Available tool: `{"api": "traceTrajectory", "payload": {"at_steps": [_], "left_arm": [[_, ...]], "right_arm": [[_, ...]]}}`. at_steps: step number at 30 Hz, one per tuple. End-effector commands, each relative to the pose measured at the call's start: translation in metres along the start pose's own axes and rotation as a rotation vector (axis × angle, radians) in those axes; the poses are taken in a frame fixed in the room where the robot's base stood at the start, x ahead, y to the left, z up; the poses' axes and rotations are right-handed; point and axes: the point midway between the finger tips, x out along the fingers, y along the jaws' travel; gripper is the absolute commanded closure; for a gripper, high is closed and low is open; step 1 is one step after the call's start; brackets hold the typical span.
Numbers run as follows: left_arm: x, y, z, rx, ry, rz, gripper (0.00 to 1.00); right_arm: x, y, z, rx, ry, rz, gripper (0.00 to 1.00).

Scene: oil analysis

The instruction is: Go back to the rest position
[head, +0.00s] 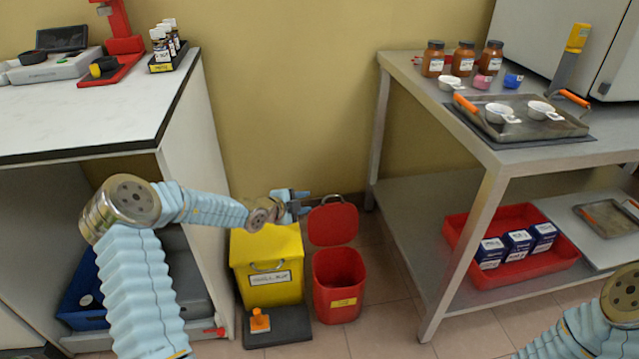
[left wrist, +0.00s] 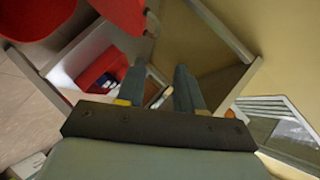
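My left arm reaches in from the left in the head view, and its gripper (head: 300,202) is above the yellow bin, beside the raised red lid (head: 333,223). In the left wrist view the two fingers (left wrist: 158,88) stand apart with nothing between them, so it is open and empty. My right arm shows only as a piece at the lower right of the head view. Its gripper is out of the picture.
A yellow bin (head: 268,270) and an open red bin (head: 340,290) stand on the floor between the white bench (head: 110,115) and the metal table (head: 440,120). A tray (head: 560,128) with two white cups and several jars are on the table. A red crate (head: 535,275) holds blue boxes below.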

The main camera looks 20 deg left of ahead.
Motion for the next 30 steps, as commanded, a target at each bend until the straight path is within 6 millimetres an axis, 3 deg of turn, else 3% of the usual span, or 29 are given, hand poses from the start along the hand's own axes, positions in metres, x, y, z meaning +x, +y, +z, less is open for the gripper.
{"api": "traceTrajectory", "payload": {"at_steps": [4,6,8,11,14,18,21,23,24,27,30], "left_arm": [[0.001,0.002,-0.001,0.009,0.002,0.005,0.64],[0.003,0.012,-0.008,0.063,0.017,0.031,0.64],[0.005,0.03,-0.02,0.17,0.046,0.08,0.64],[0.007,0.086,-0.05,0.497,0.149,0.212,0.64],[-0.004,0.165,-0.085,0.992,0.347,0.36,0.64],[-0.047,0.275,-0.116,1.854,0.802,0.44,0.64],[-0.084,0.332,-0.127,2.465,1.207,0.299,0.64],[-0.104,0.356,-0.131,2.786,1.446,0.116,0.64],[-0.115,0.368,-0.134,-2.569,-1.377,0.036,0.64],[-0.139,0.39,-0.144,-2.116,-1.198,0.337,0.64],[-0.154,0.402,-0.154,-1.815,-1.052,0.523,0.64]], "right_arm": [[0.0,0.0,0.0,0.0,0.0,0.0,0.57],[0.0,0.0,0.0,0.0,0.0,0.0,0.57],[0.0,0.0,0.0,0.0,0.0,0.0,0.57],[0.0,0.0,0.0,0.0,0.0,0.0,0.57],[0.0,0.0,0.0,0.0,0.0,0.0,0.57],[0.0,0.0,0.0,0.0,0.0,0.0,0.57],[0.0,0.0,0.0,0.0,0.0,0.0,0.57],[0.0,0.0,0.0,0.0,0.0,0.0,0.57],[0.0,0.0,0.0,0.0,0.0,0.0,0.57],[0.0,0.0,0.0,0.0,0.0,0.0,0.57],[0.0,0.0,0.0,0.0,0.0,0.0,0.57]]}}
